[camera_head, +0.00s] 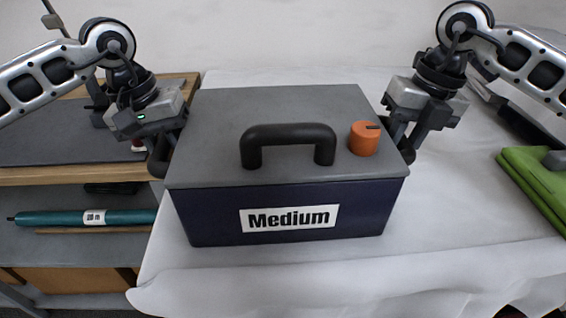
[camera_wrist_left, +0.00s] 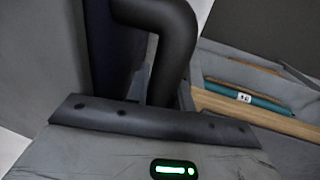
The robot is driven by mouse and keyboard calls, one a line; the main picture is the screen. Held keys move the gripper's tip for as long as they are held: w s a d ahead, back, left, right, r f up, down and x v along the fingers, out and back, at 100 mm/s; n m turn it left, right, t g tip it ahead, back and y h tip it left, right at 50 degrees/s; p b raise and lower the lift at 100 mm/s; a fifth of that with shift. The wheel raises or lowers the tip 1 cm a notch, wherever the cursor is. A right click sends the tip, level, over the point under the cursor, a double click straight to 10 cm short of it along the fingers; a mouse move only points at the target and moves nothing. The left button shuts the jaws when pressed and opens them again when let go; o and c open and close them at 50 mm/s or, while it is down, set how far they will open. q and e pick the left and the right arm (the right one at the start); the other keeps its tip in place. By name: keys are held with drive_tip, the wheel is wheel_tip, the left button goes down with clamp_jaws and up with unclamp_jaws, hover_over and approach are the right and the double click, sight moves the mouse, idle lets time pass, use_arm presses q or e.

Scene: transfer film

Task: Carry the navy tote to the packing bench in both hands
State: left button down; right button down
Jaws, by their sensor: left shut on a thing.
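The navy tote (camera_head: 365,212) has a grey lid, a black top handle (camera_head: 290,134), an orange knob (camera_head: 364,139) and a label reading "Medium". It sits level, apparently on a white-covered table (camera_head: 330,275); I see no clear gap below it. My left gripper (camera_head: 160,150) is shut on the dark side handle at the tote's left. In the left wrist view that bent black handle (camera_wrist_left: 165,40) stands beside the navy wall (camera_wrist_left: 108,45). My right gripper (camera_head: 406,142) is at the tote's right side handle; its grip there is partly hidden.
A wood-edged bench (camera_head: 60,177) with a dark mat stands at the left. A teal roll (camera_head: 60,217) lies on the shelf below it. A folded green cloth (camera_head: 535,180) is at the far right. White-covered surface is clear in front of and right of the tote.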

sight(163, 136)
use_arm(q)
drive_tip(key=shift+w+r, duration=0.2)
drive_tip(key=shift+r, duration=0.15)
use_arm(e)
drive_tip(key=shift+w+r, duration=0.2)
drive_tip(key=shift+r, duration=0.15)
